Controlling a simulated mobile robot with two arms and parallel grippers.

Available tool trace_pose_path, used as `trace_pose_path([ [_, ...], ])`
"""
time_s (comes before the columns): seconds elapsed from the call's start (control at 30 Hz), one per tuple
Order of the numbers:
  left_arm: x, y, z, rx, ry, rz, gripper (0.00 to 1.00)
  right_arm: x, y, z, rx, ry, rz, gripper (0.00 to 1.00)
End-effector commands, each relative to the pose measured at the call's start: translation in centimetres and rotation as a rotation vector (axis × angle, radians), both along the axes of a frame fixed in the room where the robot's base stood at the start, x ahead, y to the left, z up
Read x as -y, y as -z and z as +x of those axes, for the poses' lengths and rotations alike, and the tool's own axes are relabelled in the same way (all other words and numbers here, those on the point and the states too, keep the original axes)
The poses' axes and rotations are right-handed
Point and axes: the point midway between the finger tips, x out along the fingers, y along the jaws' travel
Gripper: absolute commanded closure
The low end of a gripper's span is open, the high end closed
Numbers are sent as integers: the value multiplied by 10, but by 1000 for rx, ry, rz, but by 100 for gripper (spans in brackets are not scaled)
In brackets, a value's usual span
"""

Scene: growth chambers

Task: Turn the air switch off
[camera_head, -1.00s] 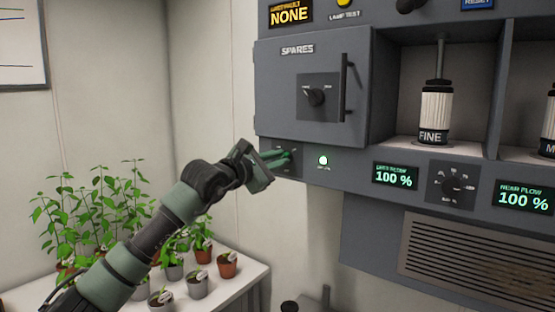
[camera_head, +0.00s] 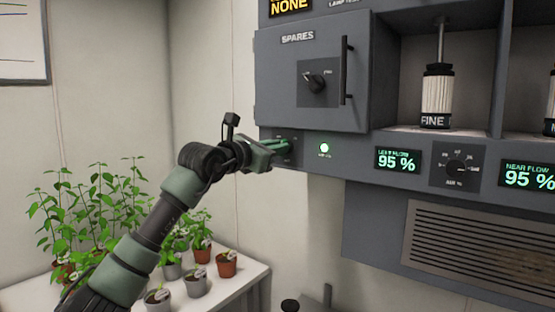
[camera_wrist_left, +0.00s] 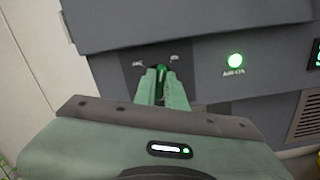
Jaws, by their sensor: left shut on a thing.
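The air switch (camera_wrist_left: 161,72) is a small knob on a dark plate at the lower left of the grey cabinet. In the left wrist view it sits between the fingertips of my left gripper (camera_wrist_left: 163,85), which is shut on it. In the head view my left gripper (camera_head: 282,147) reaches the plate from the left and hides most of the switch. The green lamp (camera_head: 324,148) just right of the switch is lit; in the left wrist view the lamp (camera_wrist_left: 235,61) has the label "AIR ON" below it. My right gripper is not in view.
The SPARES door (camera_head: 305,85) with its knob and upright handle is above the switch. The left flow display (camera_head: 398,160) and the near flow display (camera_head: 529,175) read 95 %. A dial (camera_head: 457,166) sits between them. Potted plants stand on a white table (camera_head: 240,286) at lower left.

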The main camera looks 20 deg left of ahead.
Motion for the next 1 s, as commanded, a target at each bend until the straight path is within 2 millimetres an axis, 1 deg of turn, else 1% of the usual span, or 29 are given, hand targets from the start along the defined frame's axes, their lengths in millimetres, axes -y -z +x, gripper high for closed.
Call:
trace_pose_path([
  [0.03, 0, 3, 0, -13, 1, -43, 100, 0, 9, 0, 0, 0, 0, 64],
  [0.3, -2, 2, 1, -101, 1, -284, 100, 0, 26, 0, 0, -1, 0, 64],
  [0.7, -4, 1, 1, -231, 1, -639, 100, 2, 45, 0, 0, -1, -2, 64],
  [1.0, -5, 1, 2, -315, 1, -871, 100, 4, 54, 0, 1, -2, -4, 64],
])
